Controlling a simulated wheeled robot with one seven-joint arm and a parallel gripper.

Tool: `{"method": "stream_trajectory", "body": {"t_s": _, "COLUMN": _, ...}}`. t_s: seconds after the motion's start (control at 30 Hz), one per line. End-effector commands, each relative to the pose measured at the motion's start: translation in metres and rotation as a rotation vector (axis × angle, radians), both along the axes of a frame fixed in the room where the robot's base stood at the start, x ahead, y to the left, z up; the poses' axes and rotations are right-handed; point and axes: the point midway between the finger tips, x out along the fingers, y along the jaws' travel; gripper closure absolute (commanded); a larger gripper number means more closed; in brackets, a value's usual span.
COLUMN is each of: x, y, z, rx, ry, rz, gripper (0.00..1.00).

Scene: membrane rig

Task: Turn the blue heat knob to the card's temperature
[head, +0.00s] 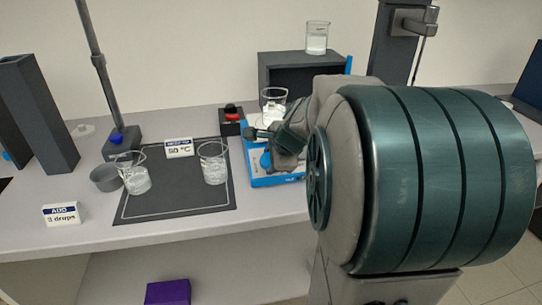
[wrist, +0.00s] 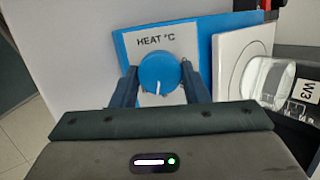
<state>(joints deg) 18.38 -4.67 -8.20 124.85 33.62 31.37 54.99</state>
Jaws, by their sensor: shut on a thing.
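The blue heat knob (wrist: 160,72) sits on a white panel marked HEAT °C on the blue-edged heater (wrist: 207,30). A short white mark shows on the knob's lower half in the wrist view. My gripper (wrist: 160,87) has one finger on each side of the knob and is shut on it. In the head view, my gripper (head: 266,142) is at the front of the blue heater (head: 262,181), and my arm hides part of it. The temperature card (head: 179,149) stands at the back of the dark mat and appears to read 50 °C.
A beaker (head: 273,103) stands on the heater; a W3 label shows by it in the wrist view. Two beakers stand on the dark mat (head: 190,205). A red-topped box (head: 230,121) is left of the heater. A "3 drops" card (head: 62,214) stands at the left.

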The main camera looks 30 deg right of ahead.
Motion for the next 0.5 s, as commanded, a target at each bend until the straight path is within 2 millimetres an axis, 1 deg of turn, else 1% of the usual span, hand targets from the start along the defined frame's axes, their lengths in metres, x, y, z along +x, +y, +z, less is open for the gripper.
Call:
{"method": "stream_trajectory", "body": {"t_s": 0.2, "x": -0.0011, "y": -0.0001, "z": 0.0016, "rx": 0.105, "ry": -0.031, "rz": -0.161, "gripper": 0.82}}
{"method": "stream_trajectory", "body": {"t_s": 0.5, "x": -0.0013, "y": 0.0006, "z": 0.0008, "rx": 0.217, "ry": -0.064, "rz": -0.332, "gripper": 0.82}}
